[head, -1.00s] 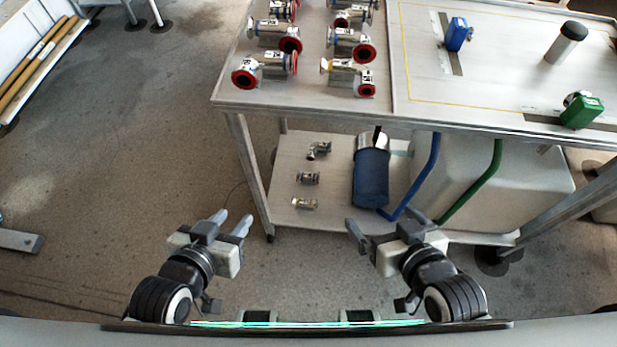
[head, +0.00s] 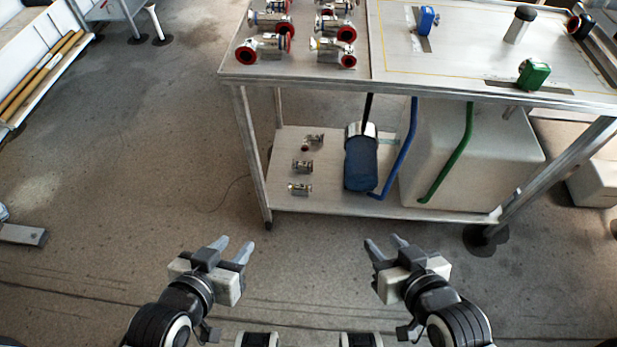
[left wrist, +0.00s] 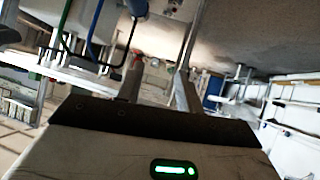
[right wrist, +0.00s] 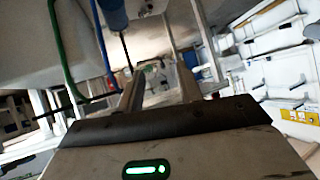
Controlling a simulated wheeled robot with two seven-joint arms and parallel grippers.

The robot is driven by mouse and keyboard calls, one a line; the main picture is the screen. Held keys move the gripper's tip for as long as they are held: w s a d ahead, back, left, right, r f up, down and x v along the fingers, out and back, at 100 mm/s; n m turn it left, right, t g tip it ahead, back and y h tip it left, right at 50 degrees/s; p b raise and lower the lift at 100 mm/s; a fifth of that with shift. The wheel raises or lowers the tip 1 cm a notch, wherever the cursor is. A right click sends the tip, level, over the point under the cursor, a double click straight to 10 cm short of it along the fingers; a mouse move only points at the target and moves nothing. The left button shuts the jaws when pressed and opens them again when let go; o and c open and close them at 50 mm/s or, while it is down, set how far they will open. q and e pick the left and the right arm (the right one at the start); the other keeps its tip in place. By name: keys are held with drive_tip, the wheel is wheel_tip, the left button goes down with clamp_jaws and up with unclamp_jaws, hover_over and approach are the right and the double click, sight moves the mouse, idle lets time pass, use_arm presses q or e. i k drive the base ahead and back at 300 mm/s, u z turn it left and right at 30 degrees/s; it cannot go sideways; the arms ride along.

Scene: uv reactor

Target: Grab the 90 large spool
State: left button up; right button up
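Several metal pipe spools with red end faces stand in two columns on the upper left of the table. Bent ones are at the front left (head: 262,45) and front right (head: 333,50). Their labels are too small to read, so I cannot tell which is the 90 large spool. Smaller spools (head: 301,188) lie on the lower shelf. My left gripper (head: 234,247) is open and empty, over the floor in front of the table. My right gripper (head: 384,243) is also open and empty, in front of the lower shelf. Both are well apart from the spools.
The metal table (head: 440,88) has a lower shelf (head: 330,205) holding a blue cylinder (head: 361,165) and a large pale tank (head: 480,150) with blue and green pipes. A green device (head: 533,74) and a blue one (head: 427,20) sit on top.

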sight(301, 167)
drive_tip(key=z, duration=0.65)
drive_tip(key=i, duration=0.8)
drive_tip(key=u, duration=1)
drive_tip(key=k, duration=1.1)
drive_tip(key=z, duration=0.35)
drive_tip(key=i, duration=0.75)
drive_tip(key=u, duration=0.95)
drive_tip(key=i, duration=0.75)
drive_tip(key=u, duration=0.1)
